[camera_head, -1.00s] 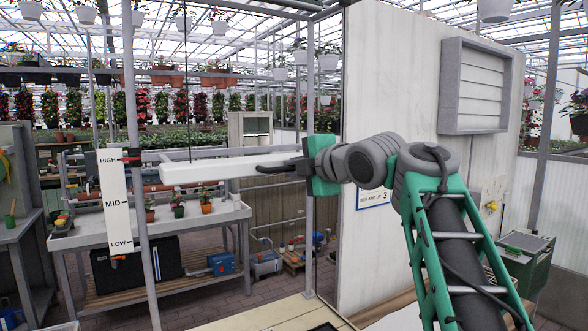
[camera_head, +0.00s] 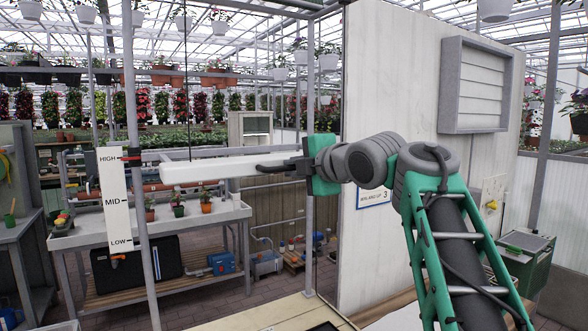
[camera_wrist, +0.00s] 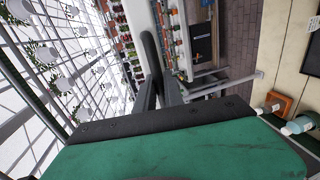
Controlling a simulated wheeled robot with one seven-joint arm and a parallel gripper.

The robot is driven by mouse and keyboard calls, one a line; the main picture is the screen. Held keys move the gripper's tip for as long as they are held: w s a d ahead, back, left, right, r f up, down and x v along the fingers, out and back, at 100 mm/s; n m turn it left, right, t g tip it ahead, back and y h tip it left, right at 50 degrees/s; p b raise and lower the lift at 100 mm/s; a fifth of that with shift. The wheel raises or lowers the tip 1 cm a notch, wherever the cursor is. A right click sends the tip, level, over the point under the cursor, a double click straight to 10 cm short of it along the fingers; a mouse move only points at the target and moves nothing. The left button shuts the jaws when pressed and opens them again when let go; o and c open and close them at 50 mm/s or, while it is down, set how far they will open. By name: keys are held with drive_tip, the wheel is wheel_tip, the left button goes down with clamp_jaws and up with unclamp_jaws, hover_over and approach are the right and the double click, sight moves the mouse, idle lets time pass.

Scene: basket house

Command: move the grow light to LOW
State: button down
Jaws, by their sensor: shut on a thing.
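The grow light is a long white bar (camera_head: 215,170) hanging level, with a thin cable above it. My gripper (camera_head: 275,167) is at its right end, with dark fingers closed on it. In the wrist view, the dark fingers (camera_wrist: 155,85) point away from the green gripper body, and the white bar (camera_wrist: 168,35) runs outward beyond them. A white scale board (camera_head: 115,200) on a post at left reads HIGH, MID and LOW from top to bottom. A red and black marker (camera_head: 131,155) sits beside HIGH. The bar is level with a point slightly below HIGH.
A grey bench (camera_head: 90,238) with small potted plants stands behind and below the bar. A white wall panel (camera_head: 420,140) is behind my arm at right. A pale tabletop (camera_head: 275,313) lies at the lower front. The space directly under the bar looks open.

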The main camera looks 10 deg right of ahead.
wheel_tip(320, 180, down, 24)
drive_tip(key=b, duration=2.3)
drive_tip(key=shift+f, duration=0.25)
drive_tip(key=shift+w, duration=0.1)
drive_tip(key=c, duration=1.8)
unclamp_jaws()
drive_tip(key=shift+f, duration=0.1)
drive_tip(key=shift+c, duration=0.2)
drive_tip(key=o, duration=0.4)
drive_tip(key=v, duration=0.8)
